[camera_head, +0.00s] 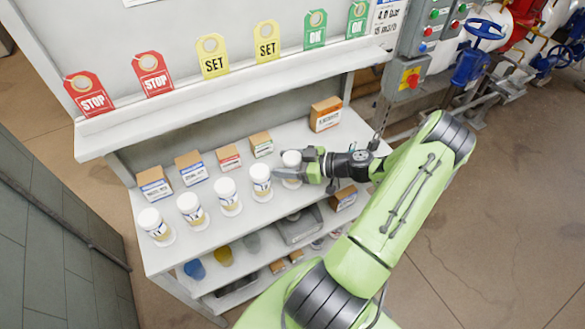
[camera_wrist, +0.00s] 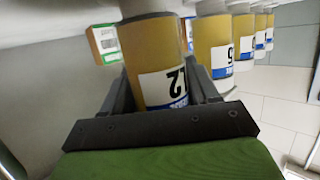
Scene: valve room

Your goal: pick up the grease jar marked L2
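A grease jar with a white lid (camera_head: 291,157) stands at the right end of a row of similar jars on the bench's upper shelf. In the wrist view this amber jar (camera_wrist: 152,65) has a white and blue label that reads L2 upside down. My gripper (camera_head: 302,166) reaches it from the right, low beside the shelf. Its two dark fingers lie on either side of the jar in the wrist view (camera_wrist: 165,92). I see no clear gap on either side, but cannot tell whether they press on it. The fingers partly hide the jar in the head view.
The nearest neighbouring jar (camera_head: 261,180) stands close to the left, with more jars beyond it. Small cardboard boxes (camera_head: 228,158) stand behind the row. A larger box (camera_head: 326,114) is at the back right. Bins and loose items fill the lower shelf (camera_head: 262,272).

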